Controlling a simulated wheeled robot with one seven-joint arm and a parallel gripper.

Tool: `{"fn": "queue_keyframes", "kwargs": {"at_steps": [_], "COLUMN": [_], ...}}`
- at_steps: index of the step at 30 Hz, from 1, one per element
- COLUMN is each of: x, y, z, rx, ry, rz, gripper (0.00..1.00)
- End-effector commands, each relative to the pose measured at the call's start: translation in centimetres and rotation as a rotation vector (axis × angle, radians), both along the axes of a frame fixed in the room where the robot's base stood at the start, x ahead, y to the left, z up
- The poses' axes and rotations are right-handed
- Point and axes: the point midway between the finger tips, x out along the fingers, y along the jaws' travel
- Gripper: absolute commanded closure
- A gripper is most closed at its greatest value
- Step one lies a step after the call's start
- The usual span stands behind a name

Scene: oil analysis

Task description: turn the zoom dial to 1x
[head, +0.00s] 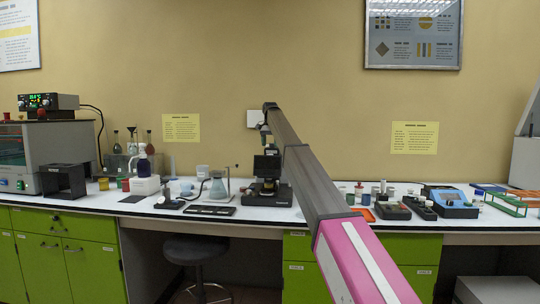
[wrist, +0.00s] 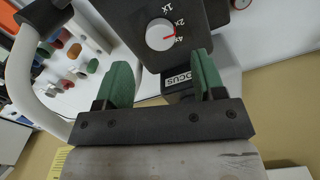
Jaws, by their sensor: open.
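The zoom dial (wrist: 156,33) is a round white knob on a dark instrument head (wrist: 206,14) in the wrist view. Its red mark points right, close to the 4x label; 1x and 2x are printed above that. My gripper (wrist: 162,74) is open, with its green fingers apart and nothing between them. The fingertips are just below the dial in the picture, on either side of its width; I see no contact. In the head view the dark instrument (head: 268,192) stands on the bench, with my gripper above it, too small to read there.
A white curved tube (wrist: 22,60) is at left in the wrist view.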

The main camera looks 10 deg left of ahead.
Motion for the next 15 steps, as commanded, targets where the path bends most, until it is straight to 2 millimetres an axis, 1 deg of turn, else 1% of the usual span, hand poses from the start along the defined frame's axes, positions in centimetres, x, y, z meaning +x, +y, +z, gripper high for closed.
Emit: {"fn": "queue_keyframes", "kwargs": {"at_steps": [1,7,11,15], "x": [-0.2,-0.1,-0.1,0.0], "y": [0.0,0.0,0.0,0.0], "z": [-1.1,-4.4,-5.5,-5.8], "rx": [-0.001,0.0,0.0,0.001], "ry": [0.001,0.001,0.0,-0.001], "rz": [0.0,0.0,0.0,0.0], "gripper": [0.37,0.37,0.37,0.37]}}
